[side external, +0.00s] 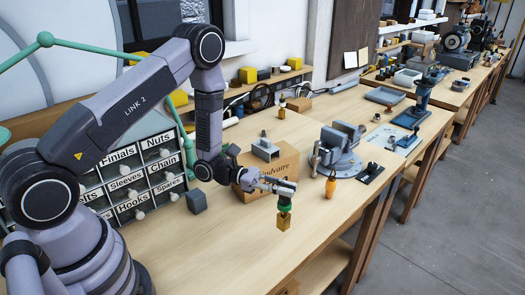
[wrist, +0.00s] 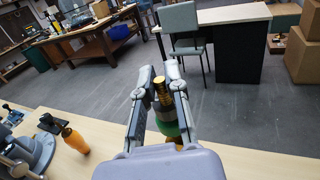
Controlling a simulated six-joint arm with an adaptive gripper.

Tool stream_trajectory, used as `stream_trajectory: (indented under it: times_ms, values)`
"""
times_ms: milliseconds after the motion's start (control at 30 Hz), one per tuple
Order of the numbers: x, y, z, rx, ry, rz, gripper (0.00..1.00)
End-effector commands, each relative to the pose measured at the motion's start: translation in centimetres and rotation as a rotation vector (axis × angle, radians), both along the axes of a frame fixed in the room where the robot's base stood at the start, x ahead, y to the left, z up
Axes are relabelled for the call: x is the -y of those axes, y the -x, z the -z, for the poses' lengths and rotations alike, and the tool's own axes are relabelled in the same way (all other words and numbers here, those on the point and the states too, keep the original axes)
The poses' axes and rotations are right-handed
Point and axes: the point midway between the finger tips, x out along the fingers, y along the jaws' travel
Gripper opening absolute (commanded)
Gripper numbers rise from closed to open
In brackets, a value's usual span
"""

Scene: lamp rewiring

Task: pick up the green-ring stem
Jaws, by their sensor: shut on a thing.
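My gripper (wrist: 164,88) is shut on the green-ring stem, with a finger on each side of it in the wrist view. The stem (wrist: 164,100) has a brass tip, a dark body and a green ring (wrist: 168,128). In the side external view, my gripper (side external: 284,190) holds the green-ring stem (side external: 284,205) near the bench's front edge. A brass block-like part (side external: 283,222) hangs below the green ring there. Whether that lower part touches the bench I cannot tell.
An orange-handled tool (side external: 330,187) stands to the right of my gripper. A vise (side external: 340,150) on a round base and a cardboard box (side external: 285,168) are behind. A labelled drawer cabinet (side external: 130,180) is at left. The front bench surface (side external: 225,245) is clear.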

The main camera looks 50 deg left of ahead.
Motion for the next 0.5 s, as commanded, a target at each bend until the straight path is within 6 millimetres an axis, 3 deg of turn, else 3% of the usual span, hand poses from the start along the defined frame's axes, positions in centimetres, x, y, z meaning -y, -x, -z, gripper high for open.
stream_trajectory:
  times_ms: [100,500]
  values:
    - [-0.5,1.4,-2.1,0.003,0.002,-0.001,0.0]
    - [-2.9,8.3,-5.2,-0.001,0.001,-0.003,0.0]
